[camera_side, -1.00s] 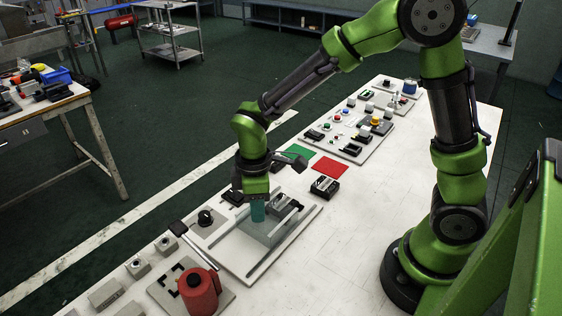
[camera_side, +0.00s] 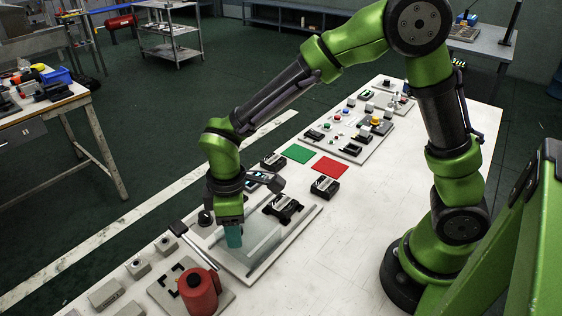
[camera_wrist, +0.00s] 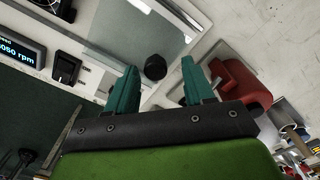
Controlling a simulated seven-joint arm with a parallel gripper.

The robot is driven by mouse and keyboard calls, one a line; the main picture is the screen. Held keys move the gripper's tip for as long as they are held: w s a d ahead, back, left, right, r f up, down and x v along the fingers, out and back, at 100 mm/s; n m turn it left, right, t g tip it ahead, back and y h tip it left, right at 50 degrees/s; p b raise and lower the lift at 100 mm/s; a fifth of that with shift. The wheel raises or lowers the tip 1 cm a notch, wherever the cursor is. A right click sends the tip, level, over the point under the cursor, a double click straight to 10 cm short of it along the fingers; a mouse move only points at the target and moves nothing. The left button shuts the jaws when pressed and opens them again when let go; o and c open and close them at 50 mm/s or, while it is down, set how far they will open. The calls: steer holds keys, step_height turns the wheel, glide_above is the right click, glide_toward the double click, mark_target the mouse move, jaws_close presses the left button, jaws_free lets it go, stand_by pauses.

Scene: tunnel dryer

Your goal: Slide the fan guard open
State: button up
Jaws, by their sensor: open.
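The fan guard (camera_side: 262,238) is a clear, see-through panel on a grey base plate with rails, left of centre on the bench in the side view. A black unit with a light top (camera_side: 284,206) stands at the plate's back right end and shows clearly. My gripper (camera_side: 234,238) points down over the left part of the plate, with its teal fingers by the panel's left side. In the wrist view my gripper (camera_wrist: 153,85) is open, and a black round knob (camera_wrist: 155,67) shows between the fingertips. I cannot tell whether a finger touches the guard.
A red mug-like object (camera_side: 199,291) stands on a grey plate in front, beside a black-headed lever (camera_side: 179,229). An rpm display (camera_wrist: 20,45) is at the wrist view's left. Red (camera_side: 330,167) and green (camera_side: 298,153) pads lie behind; the bench's right side is clear.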

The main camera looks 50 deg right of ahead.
mark_target(247, 237)
step_height(247, 237, up, 17)
stand_by(0.5)
steer(key=s+d+m+t+y, duration=0.2)
steer(key=s+d+m+t, duration=0.5)
steer(key=s+d+m, duration=0.4)
steer(key=d+m, duration=0.2)
steer(key=d, duration=0.2)
